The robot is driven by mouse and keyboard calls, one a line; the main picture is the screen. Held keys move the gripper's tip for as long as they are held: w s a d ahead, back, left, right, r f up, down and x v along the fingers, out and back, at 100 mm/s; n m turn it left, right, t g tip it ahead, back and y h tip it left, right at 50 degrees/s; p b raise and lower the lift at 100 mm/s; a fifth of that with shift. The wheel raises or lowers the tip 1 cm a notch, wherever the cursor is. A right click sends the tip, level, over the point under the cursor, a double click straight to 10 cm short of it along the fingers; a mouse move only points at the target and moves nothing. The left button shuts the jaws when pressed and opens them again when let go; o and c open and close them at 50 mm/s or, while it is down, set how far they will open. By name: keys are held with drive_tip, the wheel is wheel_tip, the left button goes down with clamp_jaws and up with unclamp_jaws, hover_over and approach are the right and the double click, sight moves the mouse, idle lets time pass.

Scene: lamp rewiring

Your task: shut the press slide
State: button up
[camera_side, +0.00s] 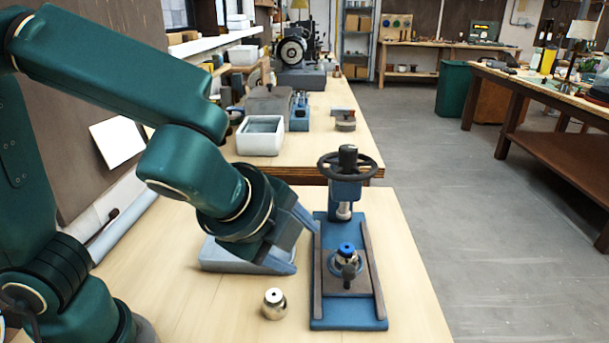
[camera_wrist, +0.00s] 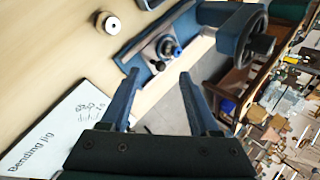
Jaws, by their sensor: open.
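The press (camera_side: 348,322) has a blue base, two dark side rails and a handwheel on a column at its far end. Its slide (camera_side: 363,284) lies between the rails, out in front of the column rather than under the screw. A metal piece with a blue top (camera_side: 347,249) sits on the slide, with a dark knob (camera_side: 349,273) on its near side. My gripper (camera_side: 296,243) is open and empty, just left of the press. In the wrist view my gripper (camera_wrist: 160,75) points toward the slide and knob (camera_wrist: 159,65), with no contact visible.
A small round metal part (camera_side: 273,304) stands on the bench left of the press. A pale plate labelled "Bending jig" (camera_wrist: 45,130) lies partly beneath my gripper. A white bin (camera_side: 260,148) stands on the bench behind. Bare bench lies at the front.

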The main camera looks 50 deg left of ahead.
drive_tip(key=w+d+f+m+y, duration=0.1)
drive_tip(key=w+d+m+y, duration=0.1)
drive_tip(key=w+m+y, duration=0.4)
drive_tip(key=m+t+y, duration=0.2)
drive_tip(key=m, duration=0.3)
approach(350, 274)
drive_tip(key=x, duration=0.5)
drive_tip(key=shift+r, duration=0.2)
drive_tip(key=shift+a+f, duration=0.1)
drive_tip(key=shift+f, duration=0.15)
drive_tip(key=shift+x, duration=2.35)
clamp_jaws()
